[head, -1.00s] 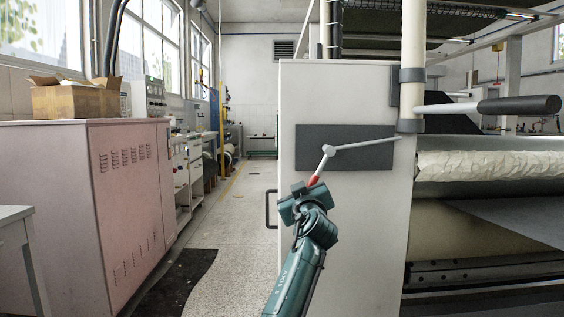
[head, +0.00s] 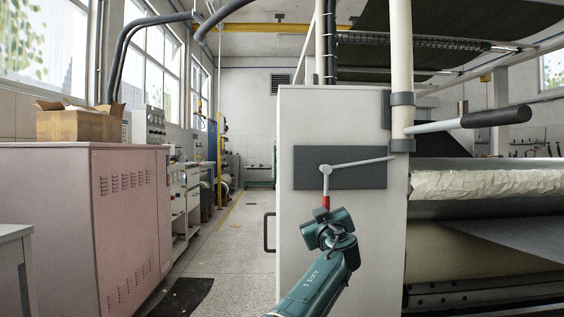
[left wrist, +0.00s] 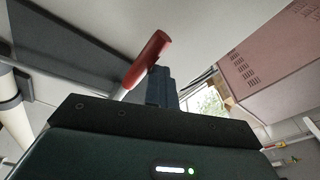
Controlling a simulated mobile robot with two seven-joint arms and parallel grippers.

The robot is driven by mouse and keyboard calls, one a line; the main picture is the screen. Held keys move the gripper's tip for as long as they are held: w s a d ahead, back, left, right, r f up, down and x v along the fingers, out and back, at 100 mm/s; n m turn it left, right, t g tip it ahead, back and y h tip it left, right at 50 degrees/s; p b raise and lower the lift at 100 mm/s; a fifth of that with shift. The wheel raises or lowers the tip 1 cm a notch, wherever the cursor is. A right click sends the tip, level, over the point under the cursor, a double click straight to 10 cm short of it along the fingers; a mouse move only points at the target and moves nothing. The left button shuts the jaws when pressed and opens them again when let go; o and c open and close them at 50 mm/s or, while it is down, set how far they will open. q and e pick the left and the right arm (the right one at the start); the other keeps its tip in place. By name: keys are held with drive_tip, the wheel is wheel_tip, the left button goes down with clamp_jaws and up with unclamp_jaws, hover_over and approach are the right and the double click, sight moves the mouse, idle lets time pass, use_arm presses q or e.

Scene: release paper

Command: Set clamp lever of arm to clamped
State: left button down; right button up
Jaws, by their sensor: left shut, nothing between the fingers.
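A grey lever (head: 326,183) with a red tip (head: 326,202) is mounted on a dark plate (head: 365,176) on the white cabinet panel. Its red-tipped end points almost straight down from the pivot, and a thin grey rod (head: 360,162) runs right from the pivot. My left gripper (head: 322,213) is at the lever's lower end. In the left wrist view the red tip (left wrist: 147,60) lies beside the shut dark fingers (left wrist: 160,87), not between them; whether they touch is unclear. My right gripper is out of view.
A bar with a black grip (head: 497,117) sticks out right from a cream post (head: 401,60). A pink cabinet (head: 80,225) with a cardboard box (head: 80,126) stands left. The aisle between has free floor.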

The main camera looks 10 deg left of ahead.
use_arm(q)
drive_tip(key=shift+d+f, duration=0.15)
drive_tip(key=shift+d, duration=0.25)
drive_tip(key=r+p+v, duration=0.1)
drive_tip(key=v, duration=0.6)
drive_tip(key=shift+s+a+f, duration=0.25)
drive_tip(key=shift+a+f, duration=0.05)
drive_tip(key=shift+f, duration=0.05)
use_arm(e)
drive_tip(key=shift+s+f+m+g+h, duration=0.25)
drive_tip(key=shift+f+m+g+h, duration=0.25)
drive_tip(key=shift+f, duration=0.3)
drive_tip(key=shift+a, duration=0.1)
